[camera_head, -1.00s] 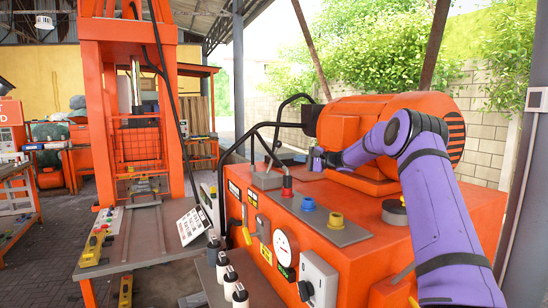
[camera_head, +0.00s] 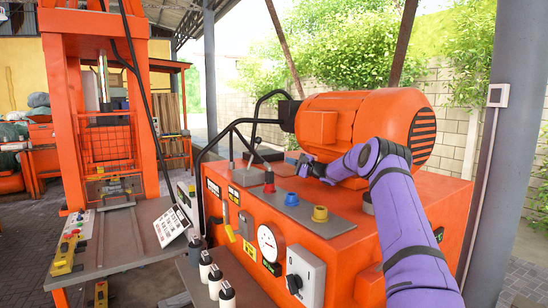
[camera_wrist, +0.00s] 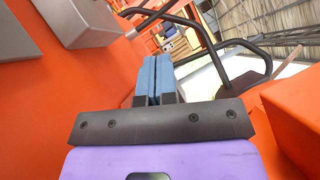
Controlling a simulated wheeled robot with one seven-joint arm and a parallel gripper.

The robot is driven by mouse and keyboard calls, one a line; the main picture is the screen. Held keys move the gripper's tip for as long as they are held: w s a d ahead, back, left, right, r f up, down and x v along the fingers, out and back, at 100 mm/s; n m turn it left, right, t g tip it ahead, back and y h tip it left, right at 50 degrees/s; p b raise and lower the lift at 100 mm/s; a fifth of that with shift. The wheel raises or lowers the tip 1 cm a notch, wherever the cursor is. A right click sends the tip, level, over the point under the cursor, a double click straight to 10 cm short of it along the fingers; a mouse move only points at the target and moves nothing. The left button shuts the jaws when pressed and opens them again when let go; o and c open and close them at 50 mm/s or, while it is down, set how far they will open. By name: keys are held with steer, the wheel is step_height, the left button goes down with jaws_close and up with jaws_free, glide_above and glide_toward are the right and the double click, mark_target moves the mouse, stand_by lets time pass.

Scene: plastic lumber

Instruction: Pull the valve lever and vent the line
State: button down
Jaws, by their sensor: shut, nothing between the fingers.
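The orange machine (camera_head: 340,245) carries several controls, and I cannot tell for certain which is the valve lever. A thin lever stands on a grey box (camera_head: 248,177) on its top. A red-topped control (camera_head: 268,180) stands beside it. A yellow handle (camera_head: 229,230) is on the front face. My gripper (camera_head: 303,165) is over the machine's top, in front of the motor and beyond the blue knob. In the wrist view its blue fingers (camera_wrist: 153,80) are pressed together, holding nothing. No contact with a control is visible.
The orange motor (camera_head: 360,120) stands close behind my gripper. Bent black pipes (camera_head: 205,160) rise at the machine's left end and show in the wrist view (camera_wrist: 245,45). A blue knob (camera_head: 291,199), yellow knob (camera_head: 320,214) and gauge (camera_head: 268,243) are nearer. An orange press (camera_head: 55,120) stands left.

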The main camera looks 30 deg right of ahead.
mark_target(254, 154)
steer(key=s+a+r+x, duration=0.1)
steer(key=a+x, duration=0.1)
steer(key=x, duration=1)
steer(key=shift+s+a, duration=0.15)
steer(key=shift+s, duration=0.05)
